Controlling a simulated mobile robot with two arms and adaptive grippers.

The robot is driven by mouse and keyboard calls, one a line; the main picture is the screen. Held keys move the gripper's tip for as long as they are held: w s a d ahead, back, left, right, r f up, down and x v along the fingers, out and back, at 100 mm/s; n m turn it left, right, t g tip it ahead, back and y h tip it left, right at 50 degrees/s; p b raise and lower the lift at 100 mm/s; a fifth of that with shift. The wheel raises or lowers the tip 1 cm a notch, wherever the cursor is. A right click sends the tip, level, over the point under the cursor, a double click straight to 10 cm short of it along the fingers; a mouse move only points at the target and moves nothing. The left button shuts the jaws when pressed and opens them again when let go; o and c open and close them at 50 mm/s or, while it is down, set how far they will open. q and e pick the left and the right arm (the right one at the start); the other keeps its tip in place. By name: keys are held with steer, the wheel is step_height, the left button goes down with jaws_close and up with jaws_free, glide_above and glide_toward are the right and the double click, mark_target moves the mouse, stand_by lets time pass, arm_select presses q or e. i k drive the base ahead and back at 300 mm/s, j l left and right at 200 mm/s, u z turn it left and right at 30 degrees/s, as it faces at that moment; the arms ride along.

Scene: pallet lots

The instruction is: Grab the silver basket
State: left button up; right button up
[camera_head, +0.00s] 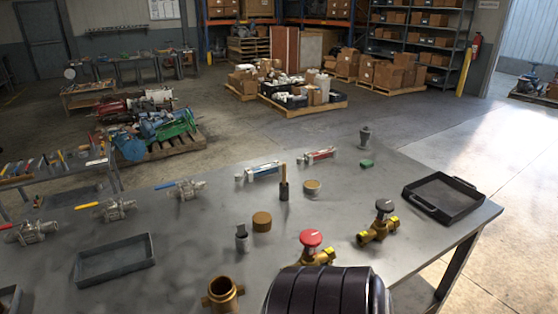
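A grey, shallow, rectangular metal tray (78,273) lies on the near left of the metal workbench (185,235). It looks empty and is the closest match to a silver basket; I cannot tell for sure that it is the one. A black tray with handles (471,212) sits at the bench's right end. A corner of another grey tray (8,298) shows at the lower left edge, mostly cut off. Neither of my grippers is in view.
Valves with red (312,239) and black (384,207) knobs, a brass fitting (222,296) and several lever valves (187,190) stand on the bench. A dark ribbed rounded shape covers the bottom centre.

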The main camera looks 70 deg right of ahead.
mark_target(242, 243)
steer(key=z, duration=1.95)
